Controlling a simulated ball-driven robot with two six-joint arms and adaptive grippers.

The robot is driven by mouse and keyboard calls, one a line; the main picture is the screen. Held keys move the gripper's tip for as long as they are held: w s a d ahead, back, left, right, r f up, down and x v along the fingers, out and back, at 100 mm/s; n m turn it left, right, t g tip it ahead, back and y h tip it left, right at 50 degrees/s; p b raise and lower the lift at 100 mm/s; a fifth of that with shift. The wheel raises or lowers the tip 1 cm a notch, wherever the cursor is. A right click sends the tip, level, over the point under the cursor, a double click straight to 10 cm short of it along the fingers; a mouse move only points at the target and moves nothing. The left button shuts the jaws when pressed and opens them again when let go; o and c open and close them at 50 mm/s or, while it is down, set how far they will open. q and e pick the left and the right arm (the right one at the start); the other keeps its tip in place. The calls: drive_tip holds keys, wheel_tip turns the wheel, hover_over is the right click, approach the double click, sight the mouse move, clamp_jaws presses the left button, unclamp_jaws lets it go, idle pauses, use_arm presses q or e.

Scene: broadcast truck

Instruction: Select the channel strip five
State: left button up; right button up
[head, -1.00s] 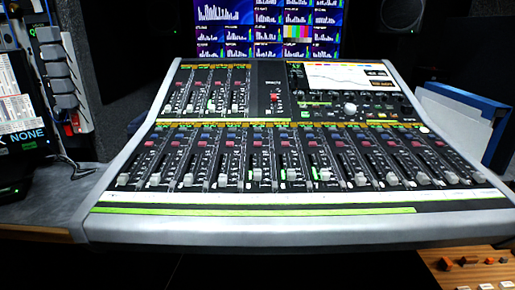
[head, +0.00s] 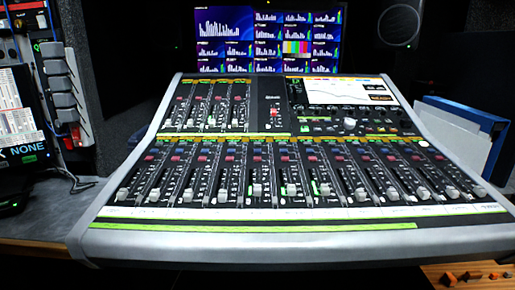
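The mixing console (head: 270,240) fills the middle of the head view, with a silver frame around a black face. Its lower bank holds several channel strips side by side, each with coloured buttons and a pale fader cap. The fifth strip from the left in that bank (head: 259,172) has its fader cap (head: 257,190) near the bottom of its slot. A shorter upper bank of strips (head: 212,107) sits at the upper left. Strip numbers are too small to read. Neither of my grippers is in view, and nothing covers the strips.
The console screen (head: 345,91) and a knob (head: 349,123) are at its upper right. A monitor wall (head: 267,40) stands behind. Blue and white binders (head: 460,130) are at right. An orange panel (head: 470,274) is at the lower right. Grey desk (head: 45,205) lies left.

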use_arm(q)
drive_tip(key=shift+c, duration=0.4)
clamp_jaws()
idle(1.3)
